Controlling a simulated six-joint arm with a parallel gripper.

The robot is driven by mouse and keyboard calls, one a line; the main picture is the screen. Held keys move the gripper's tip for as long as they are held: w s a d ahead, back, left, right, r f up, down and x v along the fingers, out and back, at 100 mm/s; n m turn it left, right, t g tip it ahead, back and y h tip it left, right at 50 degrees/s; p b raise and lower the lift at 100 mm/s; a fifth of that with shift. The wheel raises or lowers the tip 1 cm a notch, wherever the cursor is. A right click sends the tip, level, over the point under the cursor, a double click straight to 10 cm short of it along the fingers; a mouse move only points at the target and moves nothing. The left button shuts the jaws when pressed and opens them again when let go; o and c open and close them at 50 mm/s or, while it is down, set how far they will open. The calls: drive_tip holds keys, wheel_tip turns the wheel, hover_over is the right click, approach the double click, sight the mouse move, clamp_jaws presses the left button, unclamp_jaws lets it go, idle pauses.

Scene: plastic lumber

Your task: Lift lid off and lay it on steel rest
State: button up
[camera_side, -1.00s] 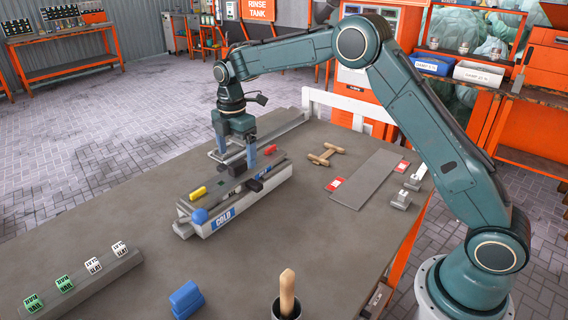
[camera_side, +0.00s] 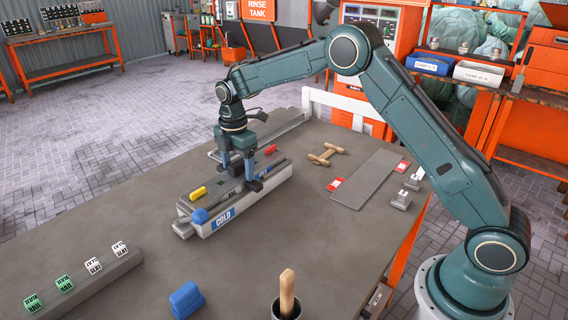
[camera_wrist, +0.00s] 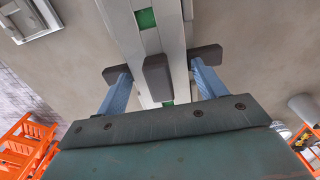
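A long narrow mould (camera_side: 262,196) with a blue COLD label lies on the bench. A grey lid strip (camera_wrist: 124,28) covers its top, with green showing through openings in the wrist view. A dark block (camera_wrist: 157,78), looking like the lid's handle, stands up on the strip. My gripper (camera_wrist: 161,65) is open, its two blue fingers with dark pads on either side of this block, with gaps at both sides. In the side view, my gripper (camera_side: 239,182) is low over the mould's middle. A flat grey plate (camera_side: 366,180) lies to the right; I cannot tell if it is the steel rest.
Yellow (camera_side: 198,193), red (camera_side: 270,150) and blue (camera_side: 200,216) pieces are on the mould. A long grey rail (camera_side: 285,131) lies behind it. A wooden piece (camera_side: 325,154) lies to the right. A cup with a wooden handle (camera_side: 287,292) stands in front.

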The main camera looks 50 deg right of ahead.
sight(238, 162)
drive_tip(key=c, duration=1)
drive_tip(key=shift+r, duration=0.15)
drive_tip(key=shift+r, duration=0.1)
drive_tip(key=shift+r, duration=2.5)
